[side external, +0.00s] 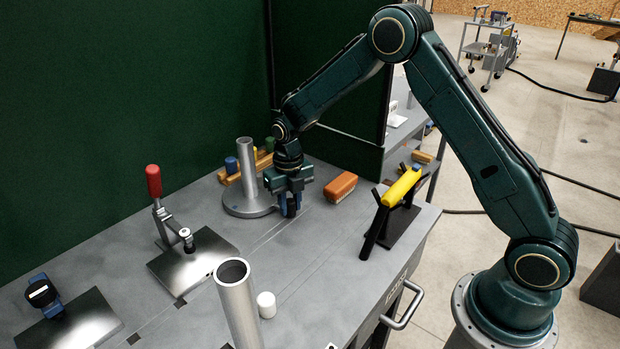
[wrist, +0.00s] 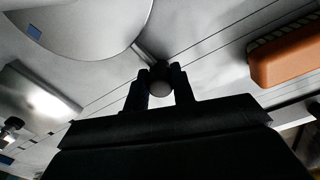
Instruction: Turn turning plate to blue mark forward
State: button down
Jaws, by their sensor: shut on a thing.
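The turning plate (side external: 243,207) is a round grey disc with an upright steel post (side external: 249,168), lying flat on the bench. It also shows at the upper left of the wrist view (wrist: 90,25), with a small blue mark (wrist: 34,32) near its left rim. A short bar with a round dark knob (wrist: 159,82) sticks out from its rim. My gripper (side external: 291,208) points down beside the plate's right edge. In the wrist view its two fingers (wrist: 160,88) are shut on the knob, one on each side. The blue mark cannot be made out in the side view.
An orange brush (side external: 341,187) lies right of my gripper; a yellow-handled thing on a black stand (side external: 402,187) is beyond it. A wooden rack (side external: 232,177) stands behind the plate near the green wall (side external: 150,80). A red-handled clamp (side external: 154,182) and open pipe (side external: 239,300) stand nearer the camera.

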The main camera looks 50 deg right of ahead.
jog(key=shift+w+d+n, duration=0.1)
jog(key=shift+d+n, duration=0.2)
jog(key=shift+d, duration=0.05)
dwell(0.3)
jog(key=c, duration=1.5)
grip_release()
jog(key=shift+o, duration=0.2)
jog(key=shift+r, duration=0.1)
notch_tip(320, 180, up, 14)
jog(key=shift+d, duration=0.1)
jog(key=shift+c, duration=0.4)
